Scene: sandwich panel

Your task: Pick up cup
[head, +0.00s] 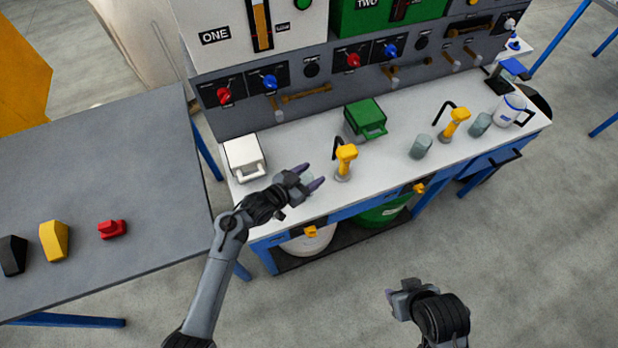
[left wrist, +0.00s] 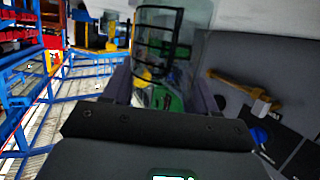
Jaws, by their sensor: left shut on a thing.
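My left gripper (head: 309,176) is over the front left of the white bench top. In the left wrist view a clear glass cup (left wrist: 160,45) stands between its two fingers, and the gripper is shut on it. In the head view this cup is mostly hidden by the gripper. Two other grey see-through cups stand upright on the bench, one right of the middle (head: 420,147) and one further right (head: 480,124). My right gripper (head: 391,298) is low over the floor in front of the bench, apart from any cup; its finger opening is unclear.
The white bench top (head: 300,150) carries a white box (head: 243,158), a green box (head: 366,118), yellow taps (head: 345,162) and a pitcher (head: 509,110). A grey panel with knobs stands behind. A grey table (head: 100,180) at left holds red, yellow and black blocks.

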